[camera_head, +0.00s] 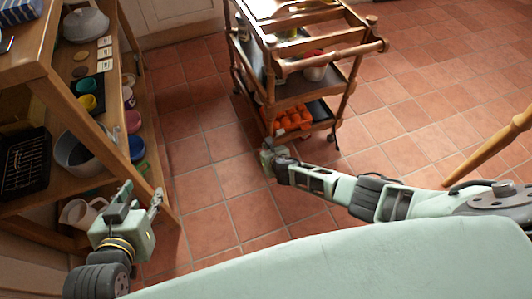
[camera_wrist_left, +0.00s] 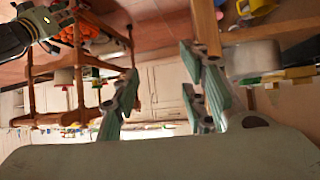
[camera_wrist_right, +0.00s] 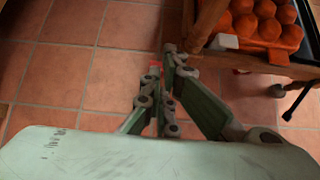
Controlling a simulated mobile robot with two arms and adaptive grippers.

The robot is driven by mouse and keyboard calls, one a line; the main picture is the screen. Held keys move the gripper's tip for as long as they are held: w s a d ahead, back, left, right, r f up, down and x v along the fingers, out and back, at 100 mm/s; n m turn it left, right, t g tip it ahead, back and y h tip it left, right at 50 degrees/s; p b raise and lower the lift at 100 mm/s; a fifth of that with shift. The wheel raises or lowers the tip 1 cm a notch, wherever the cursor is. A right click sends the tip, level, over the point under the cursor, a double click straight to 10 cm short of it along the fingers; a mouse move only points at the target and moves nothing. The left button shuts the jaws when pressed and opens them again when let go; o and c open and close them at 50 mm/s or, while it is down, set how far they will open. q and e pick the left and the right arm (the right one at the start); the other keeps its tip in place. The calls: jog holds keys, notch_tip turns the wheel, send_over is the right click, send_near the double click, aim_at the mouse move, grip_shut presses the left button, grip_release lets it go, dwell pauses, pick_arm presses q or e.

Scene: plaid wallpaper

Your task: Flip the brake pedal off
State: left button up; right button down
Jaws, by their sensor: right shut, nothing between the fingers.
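The wooden trolley (camera_head: 268,75) stands at the top middle of the head view, on casters. My right gripper (camera_head: 268,148) is low beside its near leg. In the right wrist view the right gripper (camera_wrist_right: 166,72) is shut and empty, its fingertips close to the trolley leg's foot (camera_wrist_right: 195,40). A dark caster (camera_wrist_right: 277,90) shows further right. My left gripper (camera_head: 141,190) is open and empty beside the shelf; its spread fingers show in the left wrist view (camera_wrist_left: 160,65).
The trolley's lower shelf holds an orange egg tray (camera_head: 292,121). A wooden shelf unit (camera_head: 150,120) with bowls and cups stands at left, close to my left gripper. A wooden chair part (camera_head: 490,150) is at right. Tiled floor (camera_head: 225,185) is clear between shelf and trolley.

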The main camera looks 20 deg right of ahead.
pick_arm(q)
jog(key=shift+r, duration=0.1)
dwell(0.7)
notch_tip(320, 180, up, 10)
jog(key=w+f+t+h+b, duration=0.1)
jog(key=w+t+h+b, duration=0.15)
jog(key=t, duration=0.35)
jog(key=s+a+f+g+y+p, duration=0.2)
jog(key=s+a+f+g+p, duration=0.1)
jog(key=s+f+g, duration=0.3)
jog(key=s+a+f+g+y+p, duration=0.2)
jog(key=s+f+g+p, duration=0.3)
jog(key=s+f, duration=0.5)
jog(key=shift+s+a+f+g, duration=0.4)
jog(key=shift+a+g, duration=0.05)
jog(key=shift+g, duration=0.85)
pick_arm(e)
jog(key=v, duration=0.9)
jog(key=shift+s+f, duration=0.15)
jog(key=shift+s, duration=0.3)
pick_arm(q)
jog(key=shift+y, duration=0.25)
